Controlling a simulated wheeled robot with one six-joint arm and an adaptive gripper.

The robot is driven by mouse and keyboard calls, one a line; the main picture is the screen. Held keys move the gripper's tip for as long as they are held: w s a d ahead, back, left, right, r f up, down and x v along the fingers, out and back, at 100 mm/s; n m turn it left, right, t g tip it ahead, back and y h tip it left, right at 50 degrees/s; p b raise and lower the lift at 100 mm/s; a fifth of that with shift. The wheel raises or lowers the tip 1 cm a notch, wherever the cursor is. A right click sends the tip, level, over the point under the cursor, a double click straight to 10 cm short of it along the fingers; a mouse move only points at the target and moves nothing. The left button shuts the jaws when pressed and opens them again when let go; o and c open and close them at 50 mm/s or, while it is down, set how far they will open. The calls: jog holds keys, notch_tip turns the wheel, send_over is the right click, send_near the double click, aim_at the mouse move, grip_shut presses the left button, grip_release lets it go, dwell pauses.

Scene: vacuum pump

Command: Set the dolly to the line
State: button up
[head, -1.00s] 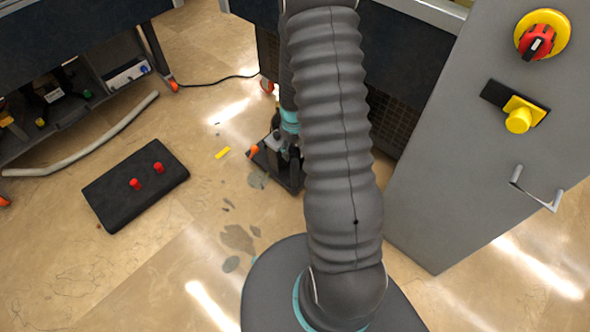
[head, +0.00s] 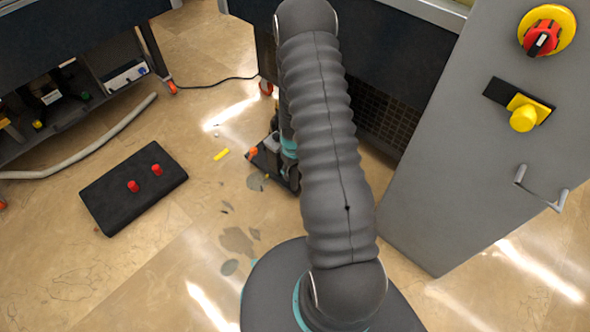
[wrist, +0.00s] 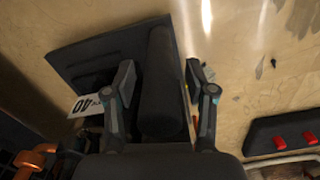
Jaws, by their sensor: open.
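The dolly (head: 270,160) is a low dark base with an orange caster and grey and teal parts on it, left of my arm in the head view; my arm hides part of it. A short yellow line (head: 222,154) is on the floor just left of the dolly, apart from it. In the wrist view, my gripper (wrist: 159,70) is open, its two fingers on either side of a dark upright bar or cylinder (wrist: 158,100). A dark flat plate (wrist: 85,55) lies beyond it. I cannot tell whether the fingers touch the bar. My gripper is hidden in the head view.
A grey cabinet (head: 440,180) with switches and a handle stands at right. A pale hose (head: 90,150) and a black cable (head: 215,82) lie on the floor. Floor left of the dolly is mostly clear.

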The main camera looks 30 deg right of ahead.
jog(key=shift+c, duration=0.2)
grip_shut()
jog(key=shift+w, duration=0.15)
jog(key=shift+d, duration=0.1)
